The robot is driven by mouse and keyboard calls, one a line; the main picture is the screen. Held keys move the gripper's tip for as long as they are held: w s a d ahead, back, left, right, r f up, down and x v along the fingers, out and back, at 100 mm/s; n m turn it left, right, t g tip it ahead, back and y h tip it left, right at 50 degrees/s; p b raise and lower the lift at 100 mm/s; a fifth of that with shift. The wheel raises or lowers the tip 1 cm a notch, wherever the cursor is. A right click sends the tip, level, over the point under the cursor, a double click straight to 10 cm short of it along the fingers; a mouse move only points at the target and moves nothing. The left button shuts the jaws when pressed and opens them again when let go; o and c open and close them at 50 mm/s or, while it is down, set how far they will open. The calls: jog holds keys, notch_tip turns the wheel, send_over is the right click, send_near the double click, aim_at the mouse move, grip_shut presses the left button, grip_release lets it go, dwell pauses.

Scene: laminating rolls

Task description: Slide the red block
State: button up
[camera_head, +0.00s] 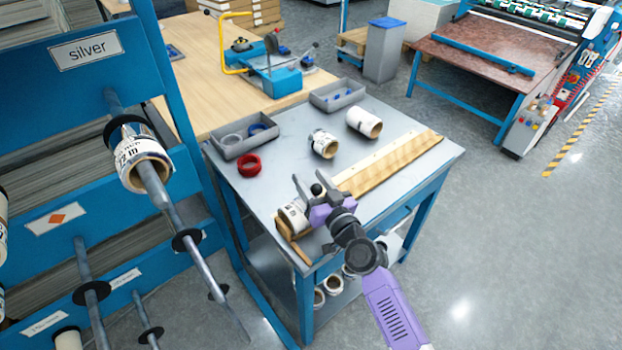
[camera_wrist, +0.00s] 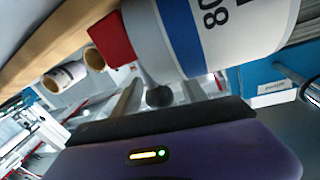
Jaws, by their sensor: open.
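The red block (camera_wrist: 112,40) shows in the wrist view, against a white roll with a blue band (camera_wrist: 205,35) and beside a wooden strip (camera_wrist: 60,40). I cannot make the block out in the head view, where my arm may hide it. In the head view the white roll (camera_head: 292,217) lies at the near end of the wooden measuring board (camera_head: 385,163) on the steel table. My gripper (camera_head: 313,184) is open, just above and beside that roll. In the wrist view its fingers (camera_wrist: 158,95) are below the roll and block. I see nothing held; contact is unclear.
A red tape ring (camera_head: 250,165) and grey trays (camera_head: 244,141) (camera_head: 338,95) are farther back. A blue rack with rods and a roll (camera_head: 145,165) stands left.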

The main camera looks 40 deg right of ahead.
grip_shut()
dwell(1.4)
